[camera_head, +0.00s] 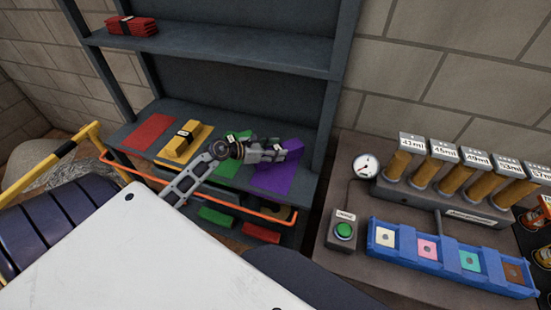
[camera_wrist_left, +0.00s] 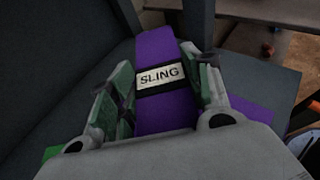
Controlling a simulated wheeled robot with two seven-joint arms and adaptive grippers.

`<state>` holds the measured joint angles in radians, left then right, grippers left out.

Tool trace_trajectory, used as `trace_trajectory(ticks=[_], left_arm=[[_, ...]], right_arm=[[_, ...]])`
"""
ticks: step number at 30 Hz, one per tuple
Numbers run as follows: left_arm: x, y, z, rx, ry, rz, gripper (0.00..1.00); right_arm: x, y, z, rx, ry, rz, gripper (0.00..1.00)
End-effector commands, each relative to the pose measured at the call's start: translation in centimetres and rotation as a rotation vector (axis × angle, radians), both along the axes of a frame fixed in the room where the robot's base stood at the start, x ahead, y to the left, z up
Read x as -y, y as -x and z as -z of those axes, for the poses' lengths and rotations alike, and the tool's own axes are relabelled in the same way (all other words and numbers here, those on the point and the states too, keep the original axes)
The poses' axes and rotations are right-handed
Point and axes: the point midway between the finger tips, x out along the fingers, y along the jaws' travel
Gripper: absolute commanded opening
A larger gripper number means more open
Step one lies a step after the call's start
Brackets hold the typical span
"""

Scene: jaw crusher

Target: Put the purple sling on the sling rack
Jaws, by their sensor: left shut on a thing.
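The sling rack (camera_head: 255,57) is a grey shelf unit at the back, with red, yellow, green and purple (camera_head: 272,178) patches on its middle shelf. My left gripper (camera_head: 279,152) is over the purple patch's upper left part. In the left wrist view its fingers (camera_wrist_left: 164,92) are shut on the purple sling (camera_wrist_left: 156,48), which has a black band and a white SLING label. A purple patch (camera_wrist_left: 252,112) shows beside the sling there. The gripper hides much of the sling in the head view; I cannot tell whether it touches the shelf. My right gripper is out of view.
A yellow sling (camera_head: 183,142) lies on the yellow patch, left of my gripper. Red slings (camera_head: 131,26) sit on the top shelf. An orange rail (camera_head: 190,201) runs along the rack's front. A bench (camera_head: 349,262) with a green button (camera_head: 344,230) and blue tray (camera_head: 446,262) stands right.

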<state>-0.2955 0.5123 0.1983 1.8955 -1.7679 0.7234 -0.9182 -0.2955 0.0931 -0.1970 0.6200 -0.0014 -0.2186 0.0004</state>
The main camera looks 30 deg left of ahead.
Motion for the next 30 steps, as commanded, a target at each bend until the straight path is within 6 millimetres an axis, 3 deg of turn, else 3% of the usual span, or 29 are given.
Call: trace_trajectory(ticks=[14,24,30], left_arm=[[-0.1,-0.1,0.7,0.004,0.000,0.000,0.10],[0.0,-0.1,3.6,0.003,0.003,-0.003,0.10],[-0.1,-0.1,4.4,0.003,0.000,-0.001,0.10]], right_arm=[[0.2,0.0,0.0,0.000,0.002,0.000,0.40],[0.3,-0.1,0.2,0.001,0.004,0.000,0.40],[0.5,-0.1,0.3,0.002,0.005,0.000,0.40]])
